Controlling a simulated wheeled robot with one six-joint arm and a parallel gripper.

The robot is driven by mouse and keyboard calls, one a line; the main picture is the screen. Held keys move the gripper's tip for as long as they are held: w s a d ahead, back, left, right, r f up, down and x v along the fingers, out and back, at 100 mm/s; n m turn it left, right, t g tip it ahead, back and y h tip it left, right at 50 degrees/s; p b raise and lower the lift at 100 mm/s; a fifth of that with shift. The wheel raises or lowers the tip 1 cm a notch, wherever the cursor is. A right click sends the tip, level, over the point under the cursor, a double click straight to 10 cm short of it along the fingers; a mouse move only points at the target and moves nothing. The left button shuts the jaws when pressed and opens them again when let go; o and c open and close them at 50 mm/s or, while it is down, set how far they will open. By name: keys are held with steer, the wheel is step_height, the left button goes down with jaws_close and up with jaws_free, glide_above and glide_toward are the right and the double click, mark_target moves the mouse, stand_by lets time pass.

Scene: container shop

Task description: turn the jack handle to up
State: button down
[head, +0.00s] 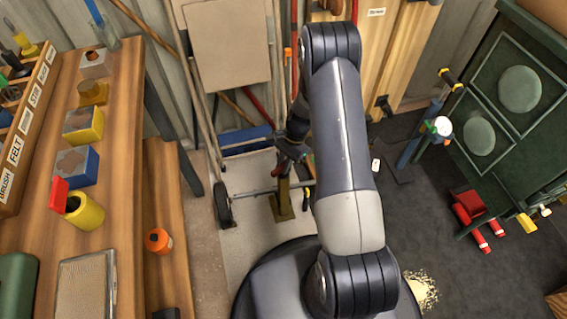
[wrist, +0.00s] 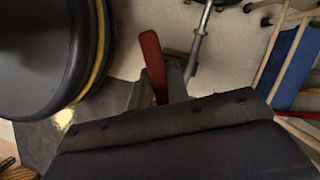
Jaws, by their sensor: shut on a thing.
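The jack (head: 283,203) is an olive-yellow post on a flat foot, standing on the pale floor panel in the head view. Its red handle (wrist: 152,62) shows in the wrist view as a rounded bar sticking out past the jaws. A small red part of the handle also shows beside my gripper (head: 291,152) in the head view. My gripper is shut on the handle, just above the post. In the wrist view the grey jaws (wrist: 160,88) lie on both sides of the bar. The handle's pivot is hidden, and its exact angle is hard to tell.
A hand truck with a dark wheel (head: 222,203) and metal axle stands close left of the jack. A wooden workbench (head: 120,150) with containers runs along the left. A green cabinet (head: 520,90) and red item (head: 468,204) are at right. Grey floor between is mostly clear.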

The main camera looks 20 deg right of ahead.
steer(key=m+t, duration=0.1)
steer(key=m, duration=0.1)
steer(key=m+t, duration=0.1)
steer(key=m, duration=0.2)
steer(key=shift+m+y, duration=0.3)
steer(key=shift+y, duration=0.1)
stand_by(0.4)
steer(key=c, duration=1.4)
jaws_free()
steer(key=shift+o, duration=0.2)
steer(key=p+v, duration=0.3)
steer(key=v, duration=0.7)
steer(key=shift+r+p, duration=0.3)
steer(key=shift+r, duration=0.1)
steer(key=shift+s+f, duration=0.15)
